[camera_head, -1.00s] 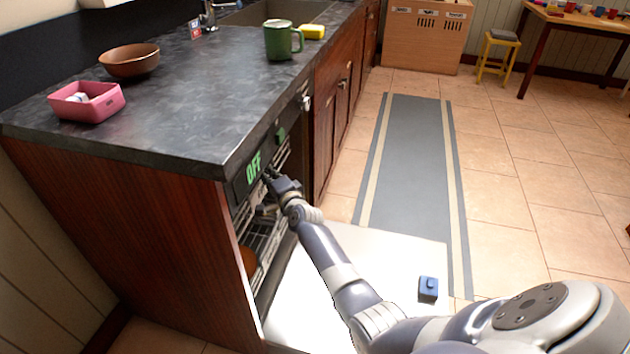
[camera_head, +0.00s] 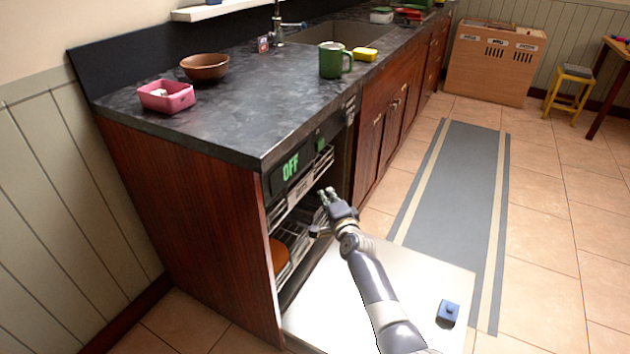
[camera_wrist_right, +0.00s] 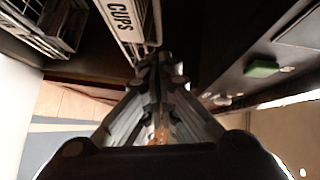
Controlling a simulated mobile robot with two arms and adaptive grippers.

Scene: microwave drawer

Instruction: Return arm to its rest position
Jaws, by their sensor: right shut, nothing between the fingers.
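My right arm (camera_head: 375,285) reaches in from the bottom of the head view, over the open dishwasher door. My right gripper (camera_head: 326,193) is at the dishwasher opening, below the panel with green "OFF" letters (camera_head: 291,167). In the right wrist view the fingers (camera_wrist_right: 158,70) are drawn together with nothing between them. A rack part labelled "CUPS" (camera_wrist_right: 122,18) is just beyond the fingertips there. My left gripper does not show in any view.
The white open door (camera_head: 400,260) lies low, with a blue block (camera_head: 448,311) on it. The dark counter (camera_head: 250,110) holds a pink box (camera_head: 166,97), brown bowl (camera_head: 204,67), green mug (camera_head: 333,60) and yellow sponge (camera_head: 366,54). The grey floor runner (camera_head: 455,200) is clear.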

